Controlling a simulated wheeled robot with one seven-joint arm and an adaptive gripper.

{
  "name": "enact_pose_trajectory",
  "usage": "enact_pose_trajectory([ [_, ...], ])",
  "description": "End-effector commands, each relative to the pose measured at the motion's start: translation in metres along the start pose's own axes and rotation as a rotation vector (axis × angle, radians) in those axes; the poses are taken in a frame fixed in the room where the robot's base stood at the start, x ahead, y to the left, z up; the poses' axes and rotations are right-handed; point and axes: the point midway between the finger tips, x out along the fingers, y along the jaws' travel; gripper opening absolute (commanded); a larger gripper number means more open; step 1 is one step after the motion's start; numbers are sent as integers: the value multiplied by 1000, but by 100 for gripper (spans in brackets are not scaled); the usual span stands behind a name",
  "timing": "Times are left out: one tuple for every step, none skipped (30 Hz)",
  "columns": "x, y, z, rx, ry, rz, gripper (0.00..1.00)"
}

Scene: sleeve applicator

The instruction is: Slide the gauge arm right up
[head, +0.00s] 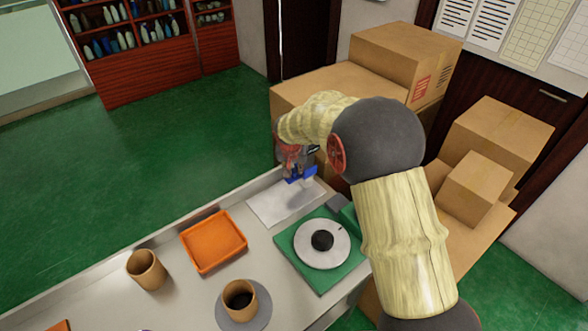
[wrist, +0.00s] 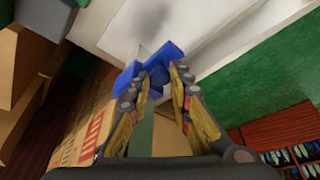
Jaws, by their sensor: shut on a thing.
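My gripper (head: 296,172) is over the far end of the bench, above a pale grey plate (head: 278,206). It is shut on a blue piece (head: 303,174), which may be the gauge arm. In the wrist view the blue piece (wrist: 162,56) sits at the fingertips (wrist: 160,76), with a block and a flat part showing. The plate is behind it in that view, with a soft shadow on it. The fingers hide part of the blue piece. I cannot tell whether the blue piece touches the plate or is joined to anything.
A green base with a white disc (head: 308,247) and black knob stands near the plate. An orange tray (head: 213,242), a tan cup (head: 146,270) and another cup on a grey saucer (head: 225,317) stand nearer. Cardboard boxes (head: 405,62) stand behind and right of my arm.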

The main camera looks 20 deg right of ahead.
Motion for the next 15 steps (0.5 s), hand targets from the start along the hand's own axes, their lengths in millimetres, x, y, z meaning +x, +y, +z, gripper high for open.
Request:
enact_pose_trajectory([
  [-4, 0, -2, 0, 1, -1, 0],
  [-7, 0, -3, 0, 1, -1, 0],
  [-12, 0, -6, 0, 2, -1, 0],
  [-16, -1, -8, 0, 3, -1, 0],
  [-21, -1, -10, 0, 3, -1, 0],
  [-29, -1, -13, 0, 4, -2, 0],
  [-35, -1, -16, 1, 4, -2, 0],
  [-42, -1, -18, 1, 4, -2, 0],
  [-51, -1, -22, 2, 5, -2, 0],
  [-57, -1, -25, 2, 5, -3, 0],
  [-63, -1, -28, 2, 5, -2, 0],
  [-71, -1, -30, 1, 4, -2, 0],
  [-75, -1, -32, 1, 4, -2, 0],
  [-79, -1, -34, 0, 4, -2, 0],
  [-82, -1, -35, 0, 4, -2, 0],
])
